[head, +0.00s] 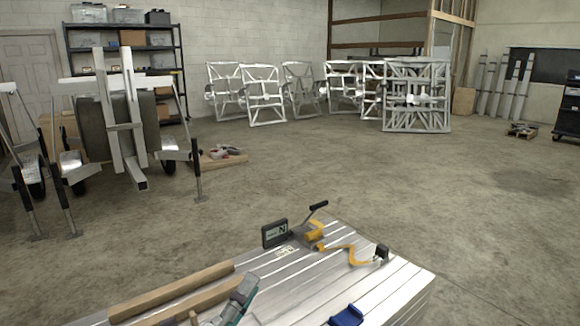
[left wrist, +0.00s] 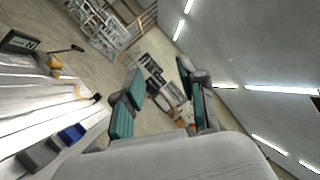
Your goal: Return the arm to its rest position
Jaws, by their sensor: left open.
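My left gripper (head: 238,298) shows at the bottom of the head view, in front of the wooden bars on the metal bench (head: 385,300). Only part of it is in that view. In the left wrist view my left gripper (left wrist: 160,72) has its two teal-padded fingers spread apart, with nothing between them. The wrist camera looks out past the bench toward the far room and ceiling lights. My right gripper is in neither view.
The bench holds wooden bars (head: 172,291), a dark display box (head: 275,232), a yellow crank tool (head: 314,232) and a blue item (head: 346,316). A trailer frame (head: 122,125) stands at left. White frames (head: 262,95) stand far back. The floor between is mostly clear.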

